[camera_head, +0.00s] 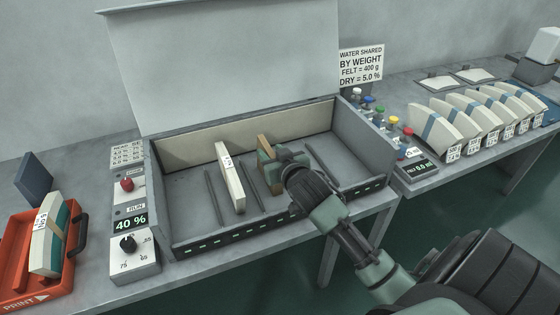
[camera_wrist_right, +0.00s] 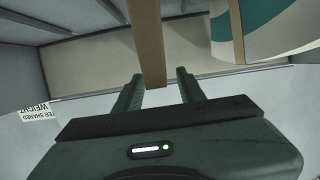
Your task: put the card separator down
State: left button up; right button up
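The card separator, a thin tan card, stands upright in the open grey box and shows in the head view (camera_head: 264,145) and the right wrist view (camera_wrist_right: 148,40). My right gripper (camera_head: 272,162) reaches into the box at the card and partly hides it. In the wrist view its two fingers (camera_wrist_right: 158,88) are apart, with the card's end between them. The card lies near the left finger; a gap shows to the right finger. I cannot tell whether the left finger touches it. My left gripper is not in view.
A white labelled pad (camera_head: 230,178) stands left of the card in the box (camera_head: 190,235); dark slots mark the floor. The raised lid (camera_head: 230,65) is behind. A red tray (camera_head: 20,255) is left, and several banded pads (camera_head: 480,115) stand right.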

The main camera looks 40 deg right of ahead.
jog(key=v, duration=0.9)
jog(key=shift+s+a, duration=0.15)
jog(key=shift+s, duration=0.1)
